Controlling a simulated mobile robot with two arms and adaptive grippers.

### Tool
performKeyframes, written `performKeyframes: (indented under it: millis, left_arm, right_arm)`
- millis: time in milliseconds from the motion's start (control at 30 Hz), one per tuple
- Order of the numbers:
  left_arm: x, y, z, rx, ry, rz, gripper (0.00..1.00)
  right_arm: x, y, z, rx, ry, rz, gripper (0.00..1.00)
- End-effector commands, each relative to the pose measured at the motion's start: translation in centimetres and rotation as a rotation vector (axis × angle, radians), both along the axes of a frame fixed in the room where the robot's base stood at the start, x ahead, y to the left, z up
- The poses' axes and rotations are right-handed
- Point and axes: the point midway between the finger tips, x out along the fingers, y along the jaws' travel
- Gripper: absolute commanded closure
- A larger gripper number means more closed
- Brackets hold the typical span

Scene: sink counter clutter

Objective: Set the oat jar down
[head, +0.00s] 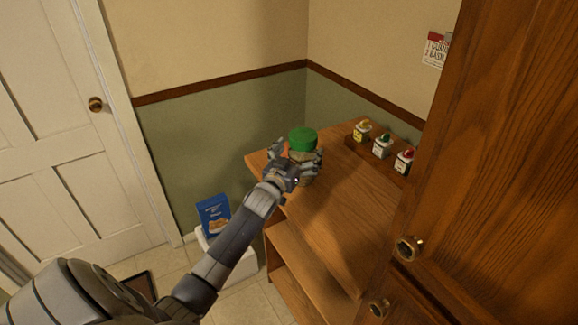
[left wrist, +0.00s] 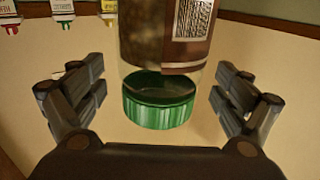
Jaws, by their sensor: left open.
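The oat jar (head: 302,141) has a green lid and stands upright at the left corner of the wooden counter top (head: 345,205). In the left wrist view the jar (left wrist: 165,45) appears upside down, with a clear body, a brown label and the green lid (left wrist: 158,108). My left gripper (head: 297,158) is around the jar with its fingers open. In the wrist view the fingers of the left gripper (left wrist: 160,95) stand on both sides of the jar, with a gap at each side. The jar's base is partly hidden by the gripper in the head view. My right gripper is not in view.
Several small bottles with coloured caps, such as a green-capped one (head: 381,146), stand on a rack at the back of the counter. A wooden cabinet (head: 500,150) fills the right side. A blue box (head: 213,214) is low at the left. The counter's middle is clear.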

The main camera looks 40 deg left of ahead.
Motion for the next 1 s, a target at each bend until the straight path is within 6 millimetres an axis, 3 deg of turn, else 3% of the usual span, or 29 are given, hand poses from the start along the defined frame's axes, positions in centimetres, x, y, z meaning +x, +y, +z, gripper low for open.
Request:
performKeyframes:
  millis: [300,500,1000]
  left_arm:
    - [-5.9,-1.2,-0.3,-0.001,0.001,-0.001,0.07]
    - [-8.5,-1.7,-0.2,-0.001,0.001,0.0,0.07]
    - [-9.5,-1.9,0.0,0.0,0.0,0.0,0.07]
  right_arm:
    - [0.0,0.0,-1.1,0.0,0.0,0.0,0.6]
    - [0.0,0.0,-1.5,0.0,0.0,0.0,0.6]
    - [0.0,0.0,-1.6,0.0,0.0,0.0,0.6]
